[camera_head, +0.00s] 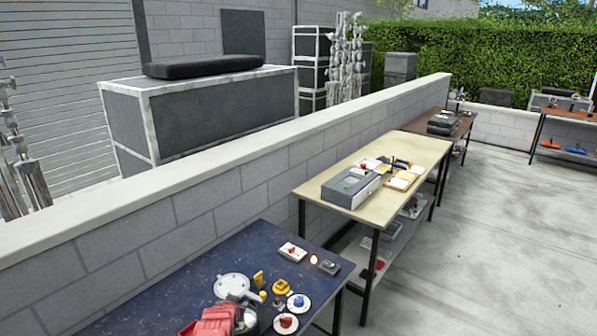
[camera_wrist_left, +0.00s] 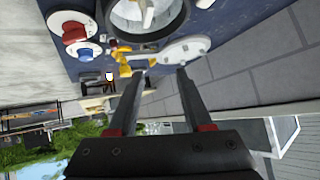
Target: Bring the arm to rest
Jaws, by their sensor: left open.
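My left gripper (camera_wrist_left: 162,72) shows in the left wrist view, with two dark fingers spread apart and nothing between them. It hangs over the dark blue table (camera_wrist_left: 228,25), and the picture is turned over. Beyond the fingertips are a round dark-rimmed container (camera_wrist_left: 118,28), a white round disc (camera_wrist_left: 185,50) and yellow pieces (camera_wrist_left: 125,56). I cannot make out contact with any of them. In the head view I cannot make out my left gripper for sure. My right gripper is in neither view.
In the head view the blue table (camera_head: 165,292) holds a red item (camera_head: 212,321), a white disc (camera_head: 231,285) and small plates with red and blue knobs. A block wall (camera_head: 150,240) runs behind it. A cream table (camera_head: 400,150) stands beyond. Concrete floor (camera_head: 480,230) is clear on the right.

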